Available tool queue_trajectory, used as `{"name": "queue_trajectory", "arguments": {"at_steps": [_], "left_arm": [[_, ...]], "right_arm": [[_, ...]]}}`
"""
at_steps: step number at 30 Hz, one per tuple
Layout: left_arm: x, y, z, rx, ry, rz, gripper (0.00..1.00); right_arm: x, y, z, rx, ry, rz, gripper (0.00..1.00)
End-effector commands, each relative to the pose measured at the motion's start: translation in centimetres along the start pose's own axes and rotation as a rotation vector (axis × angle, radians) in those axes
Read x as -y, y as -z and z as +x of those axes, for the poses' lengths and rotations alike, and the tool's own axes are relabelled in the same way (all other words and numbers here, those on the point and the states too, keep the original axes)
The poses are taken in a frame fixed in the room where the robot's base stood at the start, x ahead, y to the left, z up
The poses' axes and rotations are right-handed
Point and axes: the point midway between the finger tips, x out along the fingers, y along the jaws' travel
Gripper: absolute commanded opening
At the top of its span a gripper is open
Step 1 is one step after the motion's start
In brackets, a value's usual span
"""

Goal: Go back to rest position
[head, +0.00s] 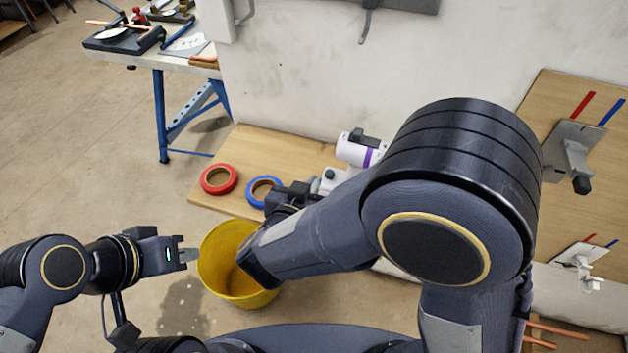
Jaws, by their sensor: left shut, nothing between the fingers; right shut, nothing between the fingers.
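My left gripper (188,254) is at the lower left, shut and empty, beside the left rim of the yellow bucket. My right arm crosses the middle of the view. My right gripper (312,188) is shut and empty at the wooden shelf, close to a white and purple device (360,150). Its fingertips are small and partly hidden by my own wrist, and I cannot tell whether they touch the device.
A yellow bucket (217,262) stands on the floor below the wooden shelf (262,143). Red tape (205,186) and blue tape (252,192) lie on the shelf. A wooden board (558,95) with metal brackets is at right. A workbench (150,62) stands at upper left; floor at left is clear.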

Motion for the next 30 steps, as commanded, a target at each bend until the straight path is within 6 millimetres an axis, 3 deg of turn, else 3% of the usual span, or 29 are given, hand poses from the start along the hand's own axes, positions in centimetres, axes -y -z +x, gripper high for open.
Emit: {"name": "queue_trajectory", "arguments": {"at_steps": [13, 17, 20, 25, 28, 30], "left_arm": [[0.0, 0.0, 0.0, 0.0, 0.0, 0.0, 0.0], [0.0, 0.0, 0.0, 0.0, 0.0, 0.0, 0.0], [0.0, 0.0, 0.0, 0.0, 0.0, 0.0, 0.0], [0.0, 0.0, 0.0, 0.0, 0.0, 0.0, 0.0], [0.0, 0.0, 0.0, 0.0, 0.0, 0.0, 0.0], [0.0, 0.0, 0.0, 0.0, 0.0, 0.0, 0.0]], "right_arm": [[0.1, 0.5, 0.5, 0.024, 0.028, 0.032, 0.0], [0.3, 2.4, 1.9, 0.12, 0.168, 0.16, 0.0], [-0.1, 5.1, 2.8, 0.214, 0.342, 0.297, 0.0], [-3.7, 9.3, 1.4, 0.335, 0.625, 0.426, 0.0], [-7.3, 10.1, -0.6, 0.393, 0.733, 0.425, 0.0], [-10.3, 9.7, -2.2, 0.438, 0.772, 0.392, 0.0]]}}
